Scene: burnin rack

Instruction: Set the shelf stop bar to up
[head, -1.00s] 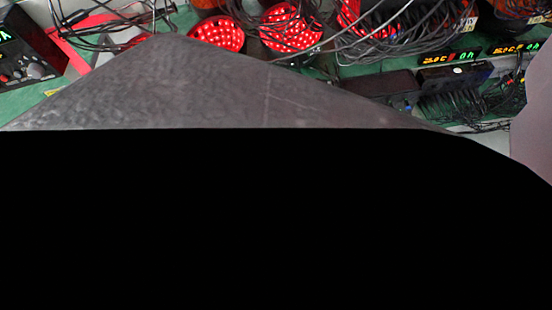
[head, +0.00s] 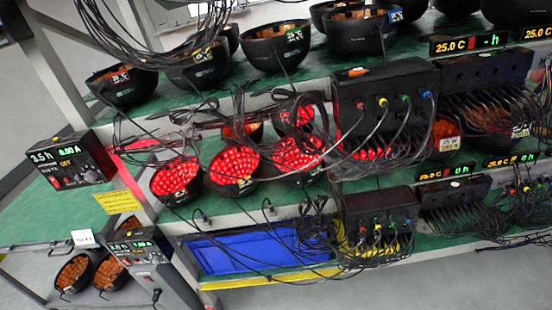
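The burn-in rack's green shelves (head: 220,215) run across the head view, tilted in the picture. I cannot pick out the shelf stop bar with certainty. A yellow strip (head: 265,282) lies along the front edge of the lowest visible shelf, below a blue tray (head: 255,250); I cannot tell whether it is the bar, or whether it is up or down. My gripper is not in view.
Black bowl-shaped units, some lit red (head: 232,172), fill the middle shelf amid loose cables. Black connector boxes (head: 385,100) stand to the right. A power supply (head: 70,160) and a yellow label (head: 118,202) are at left. Grey floor (head: 30,95) shows at far left.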

